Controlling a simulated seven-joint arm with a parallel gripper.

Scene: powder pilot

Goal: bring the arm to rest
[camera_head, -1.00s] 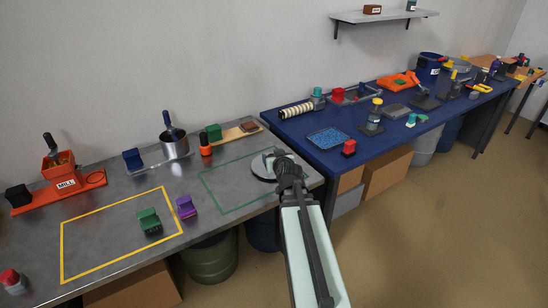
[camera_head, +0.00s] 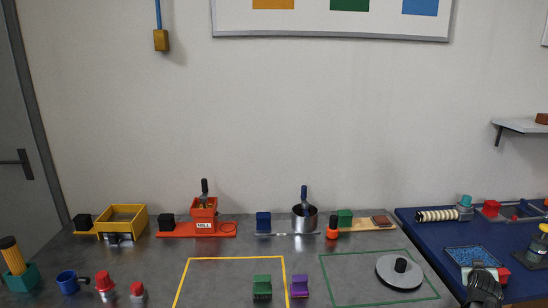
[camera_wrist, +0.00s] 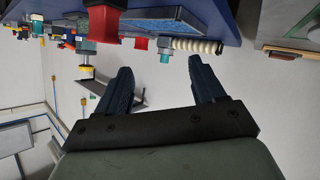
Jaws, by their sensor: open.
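My gripper (camera_wrist: 158,85) is open in the wrist view, its two dark fingers apart with nothing between them. The wrist picture looks upside down, with the blue table along its top. In the head view, part of my dark gripper or wrist (camera_head: 484,286) shows at the lower right, by the front of the blue table (camera_head: 420,232). It is right of the grey disc with a black knob (camera_head: 400,275); its fingertips cannot be made out there.
The grey bench (camera_head: 150,275) holds an orange mill (camera_head: 203,215), a metal pot (camera_head: 304,219), a yellow box (camera_head: 122,220), and green (camera_head: 262,287) and purple (camera_head: 299,286) blocks. The blue table carries a blue speckled tray (camera_head: 470,257). A wall shelf (camera_head: 522,126) is at right.

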